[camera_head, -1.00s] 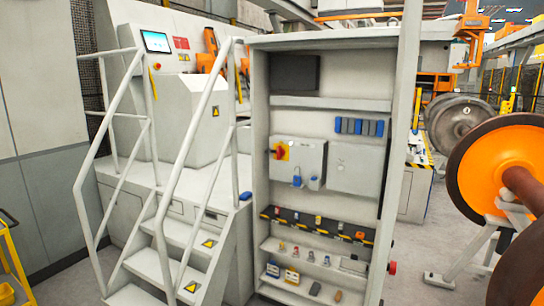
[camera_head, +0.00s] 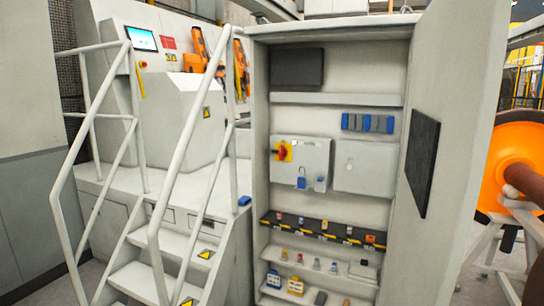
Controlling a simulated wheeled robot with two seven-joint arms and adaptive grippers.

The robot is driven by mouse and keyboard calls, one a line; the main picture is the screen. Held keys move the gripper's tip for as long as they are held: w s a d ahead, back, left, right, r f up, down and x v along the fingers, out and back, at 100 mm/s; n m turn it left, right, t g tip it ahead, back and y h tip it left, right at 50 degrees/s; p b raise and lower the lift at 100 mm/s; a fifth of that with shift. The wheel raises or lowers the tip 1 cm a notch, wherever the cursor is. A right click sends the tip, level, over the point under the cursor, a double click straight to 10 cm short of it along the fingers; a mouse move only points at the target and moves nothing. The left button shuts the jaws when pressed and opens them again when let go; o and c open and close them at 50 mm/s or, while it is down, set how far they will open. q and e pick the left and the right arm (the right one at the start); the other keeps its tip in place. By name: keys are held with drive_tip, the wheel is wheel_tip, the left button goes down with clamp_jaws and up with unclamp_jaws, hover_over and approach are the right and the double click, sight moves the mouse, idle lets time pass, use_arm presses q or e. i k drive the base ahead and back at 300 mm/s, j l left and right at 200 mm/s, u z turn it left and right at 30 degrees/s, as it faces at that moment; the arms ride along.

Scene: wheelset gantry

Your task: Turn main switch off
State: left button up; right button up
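The main switch (camera_head: 283,152) is a red rotary handle on a yellow plate. It sits at the left of a light grey box (camera_head: 315,158) inside the open cabinet. The handle looks slanted, but its exact setting is too small to tell. A blue padlock (camera_head: 301,178) hangs on the lower part of the box, with another small blue-grey item (camera_head: 320,184) beside it. Neither of my grippers is in view.
The cabinet door (camera_head: 458,110) stands open on the right, with a dark panel on its inner face. Shelves below hold several padlocks and tags (camera_head: 315,262). Stairs with white handrails (camera_head: 165,215) stand left of the cabinet. An orange wheel (camera_head: 515,165) is at the right.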

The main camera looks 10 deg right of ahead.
sight(282, 152)
drive_tip(key=i+j+z, duration=0.7)
drive_tip(key=i+j, duration=0.15)
drive_tip(key=u, duration=1)
drive_tip(key=i+l, duration=0.05)
